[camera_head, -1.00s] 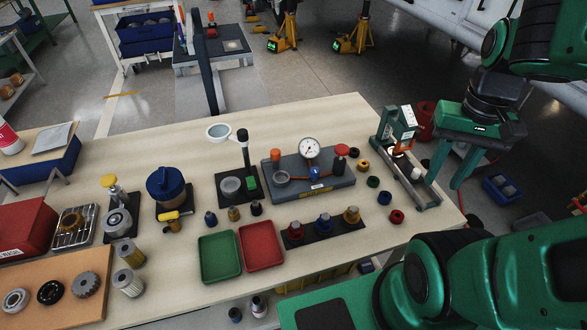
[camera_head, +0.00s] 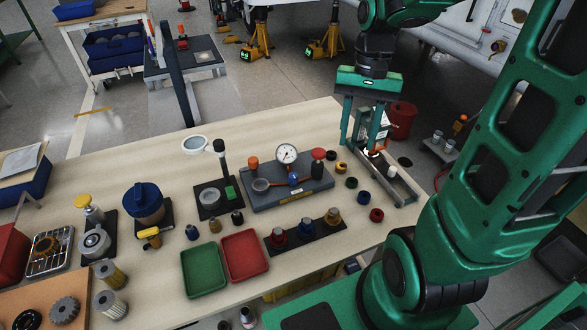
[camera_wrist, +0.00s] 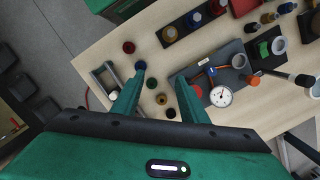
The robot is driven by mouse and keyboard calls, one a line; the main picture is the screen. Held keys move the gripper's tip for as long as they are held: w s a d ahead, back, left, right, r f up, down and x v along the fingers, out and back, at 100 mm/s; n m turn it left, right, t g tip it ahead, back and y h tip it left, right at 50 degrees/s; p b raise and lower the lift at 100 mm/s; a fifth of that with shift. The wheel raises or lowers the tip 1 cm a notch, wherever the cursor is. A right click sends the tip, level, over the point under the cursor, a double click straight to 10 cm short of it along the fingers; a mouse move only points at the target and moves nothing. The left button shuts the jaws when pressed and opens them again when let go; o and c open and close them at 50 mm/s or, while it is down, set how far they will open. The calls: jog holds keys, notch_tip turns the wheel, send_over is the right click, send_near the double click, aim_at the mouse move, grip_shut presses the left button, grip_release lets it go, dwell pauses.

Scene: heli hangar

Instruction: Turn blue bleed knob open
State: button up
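The blue bleed knob (camera_head: 294,179) is on the front of a grey gauge block on the workbench, below a white dial gauge (camera_head: 288,154). In the wrist view the small blue knob (camera_wrist: 212,71) shows beside the gauge (camera_wrist: 221,96). My gripper (camera_head: 360,138) is over the right end of the bench, right of the gauge block and apart from the knob. Its two fingers point down, open and empty. In the wrist view my gripper (camera_wrist: 161,78) has small coloured rings below and between its fingers. The knob's exact angle is too small to tell.
The gauge block also carries a red knob (camera_head: 319,154) and an orange cap (camera_head: 253,163). A small press frame (camera_head: 390,185) stands under my gripper. A magnifier stand (camera_head: 220,160) is left of the block. Red (camera_head: 245,252) and green (camera_head: 203,270) trays and a knob strip (camera_head: 306,236) lie in front.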

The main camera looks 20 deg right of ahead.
jog(key=m+g+y, duration=0.1)
jog(key=g+y, duration=0.1)
send_near(293, 174)
notch_tip(293, 174, up, 2)
jog(key=x, duration=1)
jog(key=shift+w+d+f, duration=0.1)
jog(key=shift+d+f, duration=0.1)
jog(key=shift+f, duration=0.1)
